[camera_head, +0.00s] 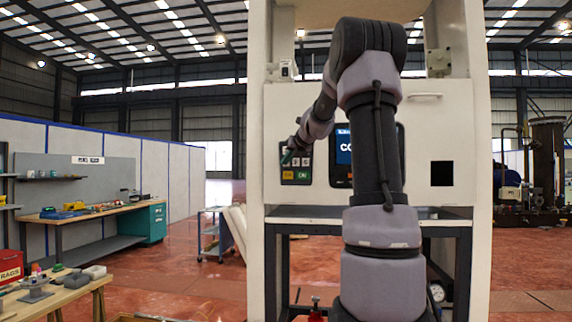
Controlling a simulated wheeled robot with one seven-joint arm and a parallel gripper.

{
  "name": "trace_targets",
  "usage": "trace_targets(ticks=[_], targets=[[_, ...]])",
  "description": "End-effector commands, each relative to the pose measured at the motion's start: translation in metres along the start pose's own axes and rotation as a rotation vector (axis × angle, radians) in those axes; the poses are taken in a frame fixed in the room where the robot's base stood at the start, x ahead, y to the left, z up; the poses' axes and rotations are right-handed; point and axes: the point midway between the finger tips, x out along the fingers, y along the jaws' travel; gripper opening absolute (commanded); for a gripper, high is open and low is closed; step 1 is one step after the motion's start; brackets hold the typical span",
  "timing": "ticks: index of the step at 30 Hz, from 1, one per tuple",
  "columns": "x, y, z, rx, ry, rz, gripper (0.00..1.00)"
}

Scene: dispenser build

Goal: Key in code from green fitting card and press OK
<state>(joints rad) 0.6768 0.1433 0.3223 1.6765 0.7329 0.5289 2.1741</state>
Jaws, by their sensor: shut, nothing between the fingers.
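The keypad (297,168) is a dark panel on the front of the white dispenser cabinet (453,130). Its lower row shows a yellow key (288,175) and a green key (303,175). My gripper (288,155) is shut and empty, in front of the keypad's upper left part, and hides some keys there. I cannot tell whether it touches a key. A blue display (343,146) right of the keypad shows large white letters starting "CO"; my arm covers the rest. I cannot make out a green fitting card.
A dark square opening (442,173) is in the cabinet front at right. A dark-framed table (300,222) stands below the cabinet. A wooden workbench (100,212) with several small items is at left, and a nearer table (60,290) at lower left. Open red floor lies between.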

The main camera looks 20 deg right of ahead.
Motion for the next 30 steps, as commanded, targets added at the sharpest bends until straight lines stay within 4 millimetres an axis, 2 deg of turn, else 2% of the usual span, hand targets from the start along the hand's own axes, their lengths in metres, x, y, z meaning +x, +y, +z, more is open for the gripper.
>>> trace_targets(ticks=[30], targets=[[0.0060,-0.0044,0.0041,0.000,0.000,0.000,0.00]])
